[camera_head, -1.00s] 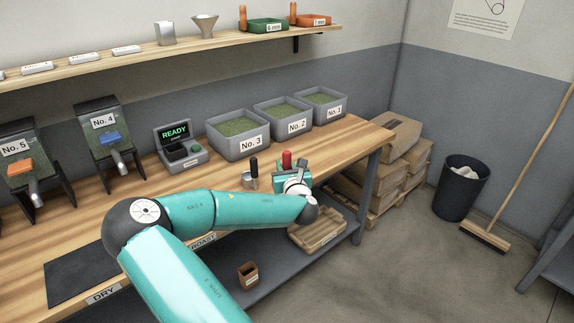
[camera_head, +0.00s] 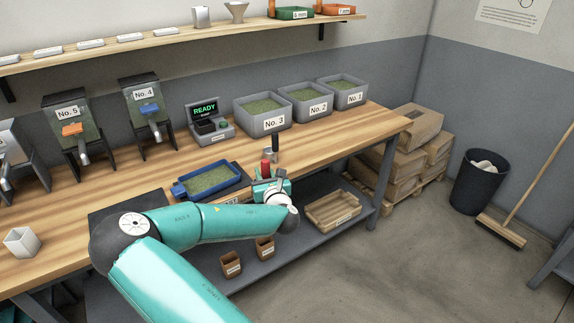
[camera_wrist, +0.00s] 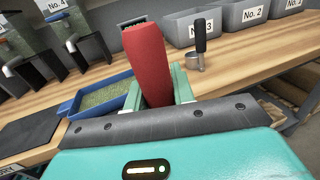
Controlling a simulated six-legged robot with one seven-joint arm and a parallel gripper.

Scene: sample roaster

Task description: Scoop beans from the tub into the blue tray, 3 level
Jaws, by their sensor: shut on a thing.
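My gripper (camera_head: 270,184) is shut on an upright red handle (camera_wrist: 146,55), between its green fingers in the wrist view. What lies below the handle is hidden. The blue tray (camera_head: 179,193) lies on the bench just left of my gripper, with a layer of green beans (camera_head: 212,181) in it. It also shows in the wrist view (camera_wrist: 70,109), left of the handle. Grey tubs No. 3 (camera_head: 273,123), No. 2 (camera_head: 318,107) and No. 1 (camera_head: 356,98) stand at the back right, each holding green beans. A black-handled metal cup (camera_wrist: 194,61) stands behind my gripper.
A scale reading READY (camera_head: 215,134) stands behind the tray. Hoppers No. 4 (camera_head: 147,112) and No. 5 (camera_head: 75,128) are at the left. A dark mat (camera_head: 118,212) and a pale square cup (camera_head: 21,243) are at the front left. The bench right of my gripper is clear.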

